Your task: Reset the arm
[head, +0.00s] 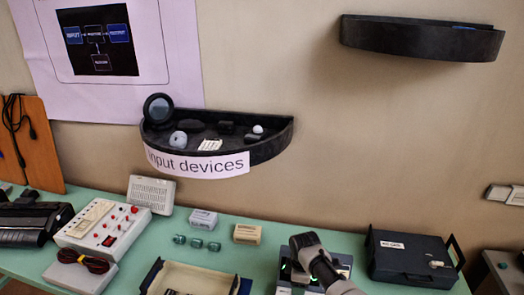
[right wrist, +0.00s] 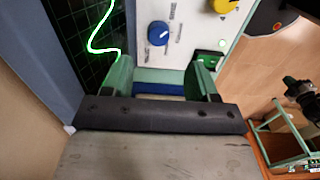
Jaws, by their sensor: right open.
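My right gripper (right wrist: 160,74) shows in the right wrist view, with two green fingers apart. Between the fingers I see a blue and pale green strip, and nothing is clasped. Beyond the fingertips are a dark screen (right wrist: 84,30) with a bright green trace and a white panel (right wrist: 185,27) with a blue knob (right wrist: 158,33) and a yellow knob (right wrist: 224,4). In the head view a grey and black jointed part (head: 312,258) with small green lights stands at the bottom centre; I cannot tell whether it is my arm. My left gripper is not in view.
A green table (head: 265,262) holds a white control box (head: 100,228), a black case (head: 405,258), an open tray (head: 195,278) and small boxes. A wall shelf (head: 272,147) labelled "Input devices" and another black shelf (head: 420,38) hang above. A green-framed stand (right wrist: 270,125) shows at right in the wrist view.

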